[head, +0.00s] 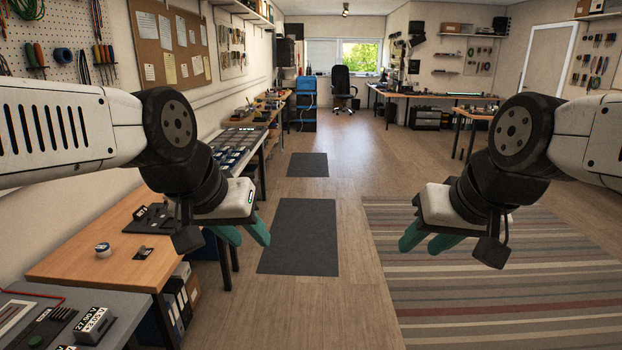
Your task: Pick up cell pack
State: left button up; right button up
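I cannot make out for certain which thing is the cell pack. Small items lie on the wooden bench at the left: a dark board with raised parts (150,219), a small round white-and-dark item (103,250) and a small flat black piece (143,253). My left gripper (250,240) hangs in the air right of this bench, its teal fingers apart with nothing between them. My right gripper (421,248) is in the air over the striped rug, its teal fingers also apart and empty.
A grey bench surface (38,291) at the lower left holds a box with a voltage readout (95,325). Binders (180,300) stand under the wooden bench (85,272). Dark mats (298,237) and a striped rug (480,310) lie on open floor ahead.

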aim_at(237, 157)
jog(key=i+l+u, duration=0.1)
jog(key=i, duration=1.8)
jog(key=i+u, duration=0.2)
jog(key=i, duration=0.55)
jog(key=i+l+u, duration=0.15)
jog(key=i, duration=0.65)
jog(key=i+j+u, duration=0.15)
jog(key=i+u, duration=1)
jog(key=k+l, duration=0.05)
jog(key=k, duration=0.05)
